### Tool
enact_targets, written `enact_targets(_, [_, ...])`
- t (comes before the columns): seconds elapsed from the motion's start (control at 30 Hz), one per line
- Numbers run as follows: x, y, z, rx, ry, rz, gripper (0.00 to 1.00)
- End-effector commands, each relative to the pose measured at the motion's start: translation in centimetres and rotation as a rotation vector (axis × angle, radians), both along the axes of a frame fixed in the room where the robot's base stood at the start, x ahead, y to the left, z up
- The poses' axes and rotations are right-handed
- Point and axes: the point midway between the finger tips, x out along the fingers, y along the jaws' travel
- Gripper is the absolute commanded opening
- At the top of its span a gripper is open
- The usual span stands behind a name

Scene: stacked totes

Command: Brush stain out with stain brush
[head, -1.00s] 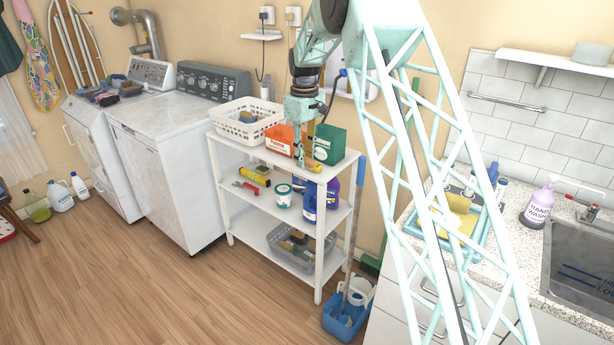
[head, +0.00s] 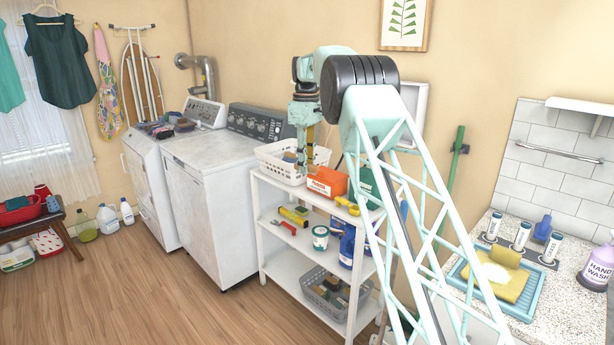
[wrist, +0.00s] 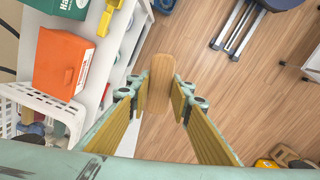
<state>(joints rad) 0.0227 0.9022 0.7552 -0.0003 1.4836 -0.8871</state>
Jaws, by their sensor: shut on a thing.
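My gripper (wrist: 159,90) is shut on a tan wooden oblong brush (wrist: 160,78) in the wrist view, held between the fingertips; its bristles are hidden. In the head view my gripper (head: 306,168) hangs by the shelf top, in line with the white basket and orange box. The wrist view shows floor beneath the brush, out in front of the shelf. A yellow cloth (head: 516,288) with a whitish patch (head: 496,272) lies in a blue tray (head: 462,286) on the counter at right.
The white shelf (head: 275,190) holds a white basket (head: 268,153), an orange box (head: 326,182), a green box (head: 366,186) and a yellow item (head: 347,205). Several bottles stand behind the tray, a hand wash bottle (head: 598,268) beside it. Washers stand left; floor in front is open.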

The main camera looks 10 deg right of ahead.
Motion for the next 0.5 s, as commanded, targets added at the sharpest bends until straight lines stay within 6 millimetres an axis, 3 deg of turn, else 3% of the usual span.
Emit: enact_targets(0.5, [1.1,-0.1,1.7,0.000,0.000,0.040,0.08])
